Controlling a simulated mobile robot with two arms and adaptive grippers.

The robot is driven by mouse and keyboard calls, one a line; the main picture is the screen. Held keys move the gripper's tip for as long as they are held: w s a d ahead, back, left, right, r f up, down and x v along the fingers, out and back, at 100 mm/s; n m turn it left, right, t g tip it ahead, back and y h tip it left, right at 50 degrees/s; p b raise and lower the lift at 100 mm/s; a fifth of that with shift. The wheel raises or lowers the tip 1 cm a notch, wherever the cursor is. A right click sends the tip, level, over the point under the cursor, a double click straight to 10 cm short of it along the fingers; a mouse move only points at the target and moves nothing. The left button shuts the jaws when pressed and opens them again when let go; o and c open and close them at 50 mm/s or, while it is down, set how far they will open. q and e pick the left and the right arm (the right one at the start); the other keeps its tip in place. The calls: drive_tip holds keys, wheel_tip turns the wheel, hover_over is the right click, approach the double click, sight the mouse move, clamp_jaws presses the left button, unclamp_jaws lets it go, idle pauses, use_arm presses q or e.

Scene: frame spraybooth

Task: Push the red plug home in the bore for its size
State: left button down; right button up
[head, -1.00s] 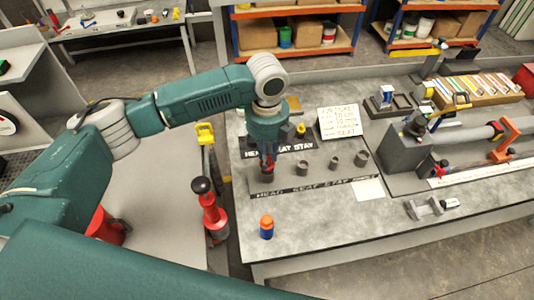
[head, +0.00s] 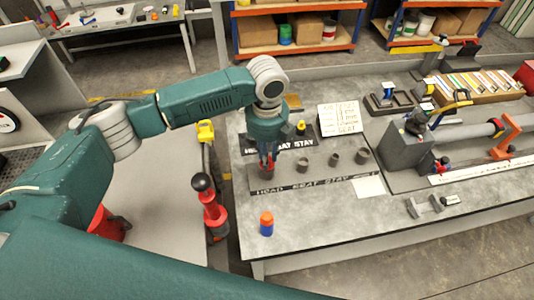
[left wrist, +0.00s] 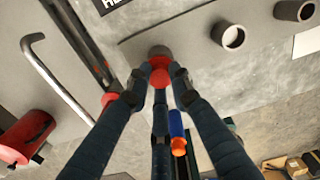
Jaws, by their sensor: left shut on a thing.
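The red plug (left wrist: 160,75) is between the fingertips of my left gripper (left wrist: 158,82) in the left wrist view. My left gripper is shut on it and also shows in the head view (head: 267,161), pointing down. A grey bore collar (left wrist: 160,51) lies right at the plug's end. Whether the plug is inside it or just touching, I cannot tell. My right gripper is not in view.
A blue cylinder with an orange top (head: 266,224) stands near the bench's front edge. A red piece with a black knob (head: 208,205) stands left of the bench. A written card (head: 340,119) lies behind the collars. The front middle of the bench is clear.

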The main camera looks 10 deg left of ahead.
use_arm(q)
drive_tip(key=shift+f, duration=0.6)
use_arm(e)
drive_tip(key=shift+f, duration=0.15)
use_arm(q)
drive_tip(key=c, duration=1.5)
unclamp_jaws()
drive_tip(key=shift+r, duration=0.2)
wheel_tip(320, 180, up, 12)
drive_tip(key=shift+f, duration=0.2)
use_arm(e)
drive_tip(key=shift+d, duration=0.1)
